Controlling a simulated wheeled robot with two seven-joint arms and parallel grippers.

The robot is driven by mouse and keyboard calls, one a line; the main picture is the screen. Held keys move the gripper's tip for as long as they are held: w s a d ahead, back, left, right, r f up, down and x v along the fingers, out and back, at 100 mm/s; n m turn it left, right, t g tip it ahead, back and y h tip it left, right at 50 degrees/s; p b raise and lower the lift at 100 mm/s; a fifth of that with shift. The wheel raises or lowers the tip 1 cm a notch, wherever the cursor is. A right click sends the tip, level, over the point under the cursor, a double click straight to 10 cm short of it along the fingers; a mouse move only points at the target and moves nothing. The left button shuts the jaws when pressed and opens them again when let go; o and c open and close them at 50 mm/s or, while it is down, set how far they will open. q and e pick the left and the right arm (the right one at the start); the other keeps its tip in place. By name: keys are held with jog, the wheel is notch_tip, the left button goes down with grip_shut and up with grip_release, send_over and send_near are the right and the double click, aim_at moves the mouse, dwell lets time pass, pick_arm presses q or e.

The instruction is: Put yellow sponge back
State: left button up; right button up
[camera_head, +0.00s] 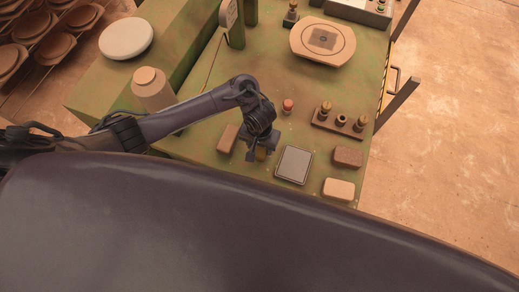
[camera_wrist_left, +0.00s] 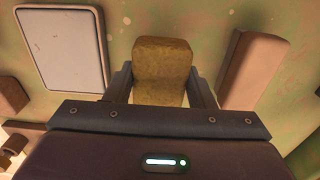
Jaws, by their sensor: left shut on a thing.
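The yellow sponge (camera_wrist_left: 161,75) is upright between the two fingers of my left gripper (camera_wrist_left: 160,88), which is shut on it. In the head view my left gripper (camera_head: 258,150) points down over the green table, between a brown block and a grey plate. Only a small part of the sponge (camera_head: 261,155) shows there, mostly hidden by the gripper. I cannot tell whether the sponge touches the table. My right gripper is not in view.
The brown block (camera_head: 227,139) and the grey plate (camera_head: 294,164) flank the gripper. A pale block (camera_head: 339,188), a dark brown block (camera_head: 348,157) and a peg holder (camera_head: 340,124) lie to the right. A red button (camera_head: 288,105) stands behind. A jar (camera_head: 152,89) stands left.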

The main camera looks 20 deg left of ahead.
aim_at(259, 150)
pick_arm(q)
notch_tip(259, 150, down, 3)
jog(key=shift+s+r, duration=0.1)
jog(key=shift+r, duration=0.05)
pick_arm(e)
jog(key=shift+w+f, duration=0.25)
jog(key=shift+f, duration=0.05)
pick_arm(q)
jog(key=shift+f, duration=0.3)
jog(key=o, duration=0.9)
jog(key=shift+o, duration=0.2)
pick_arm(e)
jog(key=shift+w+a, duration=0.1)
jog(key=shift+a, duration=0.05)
pick_arm(q)
jog(key=shift+r, duration=0.1)
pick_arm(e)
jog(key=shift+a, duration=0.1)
